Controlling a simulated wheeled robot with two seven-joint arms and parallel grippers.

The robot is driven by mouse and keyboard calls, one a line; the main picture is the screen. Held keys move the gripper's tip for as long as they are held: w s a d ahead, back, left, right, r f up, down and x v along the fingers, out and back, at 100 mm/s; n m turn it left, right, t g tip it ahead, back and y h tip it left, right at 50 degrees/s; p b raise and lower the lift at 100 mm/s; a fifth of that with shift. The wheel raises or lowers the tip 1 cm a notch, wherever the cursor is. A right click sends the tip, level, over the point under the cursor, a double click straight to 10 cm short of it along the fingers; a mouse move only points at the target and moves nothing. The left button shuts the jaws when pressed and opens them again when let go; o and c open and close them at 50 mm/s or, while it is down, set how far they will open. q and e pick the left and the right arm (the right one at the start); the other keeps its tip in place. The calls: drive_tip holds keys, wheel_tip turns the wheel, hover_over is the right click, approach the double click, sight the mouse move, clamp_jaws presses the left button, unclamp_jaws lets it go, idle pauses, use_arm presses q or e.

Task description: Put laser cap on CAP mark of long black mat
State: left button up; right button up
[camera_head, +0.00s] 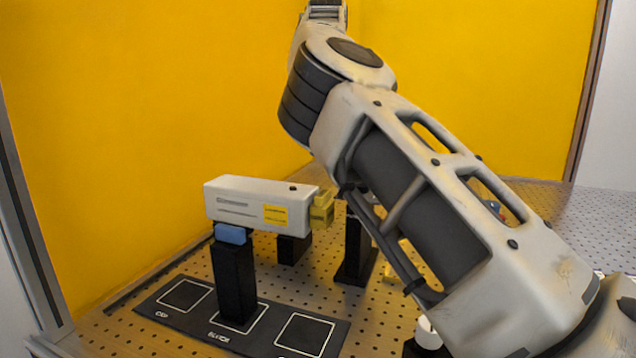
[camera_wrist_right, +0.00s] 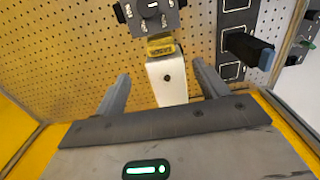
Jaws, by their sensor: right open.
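The yellow laser cap (camera_head: 321,208) sits at the right end of the white laser (camera_head: 245,203). In the right wrist view the cap (camera_wrist_right: 160,45) is at the far end of the laser body (camera_wrist_right: 167,80). The long black mat (camera_head: 172,318) lies in front of the laser and bears three white squares. The left square, the CAP mark (camera_head: 185,295), is empty; its small label is hard to read. My right gripper (camera_wrist_right: 161,72) is open, its fingers on either side of the laser body with nothing between them gripped. My left gripper is not in view.
A black post with a blue top (camera_head: 236,280) stands on the mat's middle square; the right square (camera_head: 304,334) is empty. Another black stand (camera_head: 355,248) is right of the cap. A dark dial block (camera_wrist_right: 150,15) lies beyond the cap. Yellow walls (camera_head: 150,110) enclose the perforated table.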

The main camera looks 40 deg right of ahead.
sight(325, 193)
use_arm(q)
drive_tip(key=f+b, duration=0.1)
drive_tip(key=b, duration=0.2)
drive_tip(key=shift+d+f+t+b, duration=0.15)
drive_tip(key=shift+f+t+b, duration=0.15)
use_arm(e)
wheel_tip(325, 193, down, 14)
drive_tip(key=shift+f, duration=0.1)
